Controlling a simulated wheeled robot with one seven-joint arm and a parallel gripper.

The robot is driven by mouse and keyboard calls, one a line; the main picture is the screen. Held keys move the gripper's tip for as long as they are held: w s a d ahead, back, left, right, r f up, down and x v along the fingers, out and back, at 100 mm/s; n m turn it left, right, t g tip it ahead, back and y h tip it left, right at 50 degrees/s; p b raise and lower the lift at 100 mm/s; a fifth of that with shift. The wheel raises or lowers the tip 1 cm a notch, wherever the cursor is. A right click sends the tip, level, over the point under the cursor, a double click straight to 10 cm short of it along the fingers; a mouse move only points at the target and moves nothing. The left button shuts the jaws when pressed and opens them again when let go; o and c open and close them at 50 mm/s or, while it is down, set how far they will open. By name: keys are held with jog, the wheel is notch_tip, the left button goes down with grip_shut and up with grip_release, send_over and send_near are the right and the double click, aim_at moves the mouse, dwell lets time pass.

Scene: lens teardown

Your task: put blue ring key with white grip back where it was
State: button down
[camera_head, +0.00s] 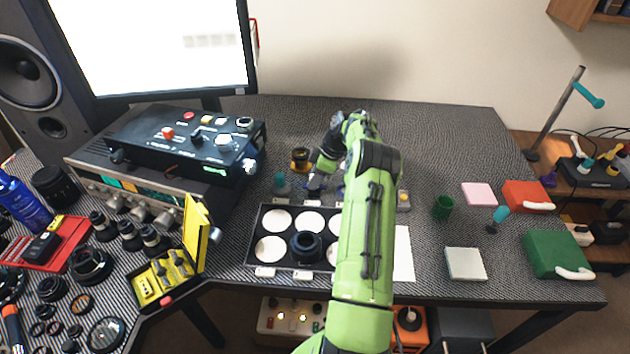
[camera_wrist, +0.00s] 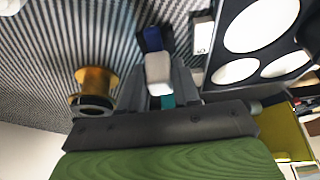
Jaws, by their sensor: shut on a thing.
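My gripper (camera_head: 318,184) is above the mat-covered bench, just behind the black tray (camera_head: 249,262). In the wrist view my gripper (camera_wrist: 160,78) is shut on the key's pale white grip (camera_wrist: 158,70). The key's blue part (camera_wrist: 151,39) sticks out past the fingertips, over the striped mat. A teal piece (camera_wrist: 167,101) shows between the fingers, and I cannot tell what it belongs to. In the head view the key is largely hidden by my gripper. I cannot tell whether the key touches the mat.
An amber and black ring piece (camera_head: 300,158) stands close to my gripper; it also shows in the wrist view (camera_wrist: 95,88). A teal piece (camera_head: 281,184) stands left of it. The tray holds white discs and a black lens part (camera_head: 306,247). A green cup (camera_head: 443,207) stands right.

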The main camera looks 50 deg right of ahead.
jog(key=shift+f+b, duration=0.3)
jog(key=shift+f, duration=0.3)
jog(key=c, duration=0.8)
grip_release()
jog(key=shift+r, duration=0.1)
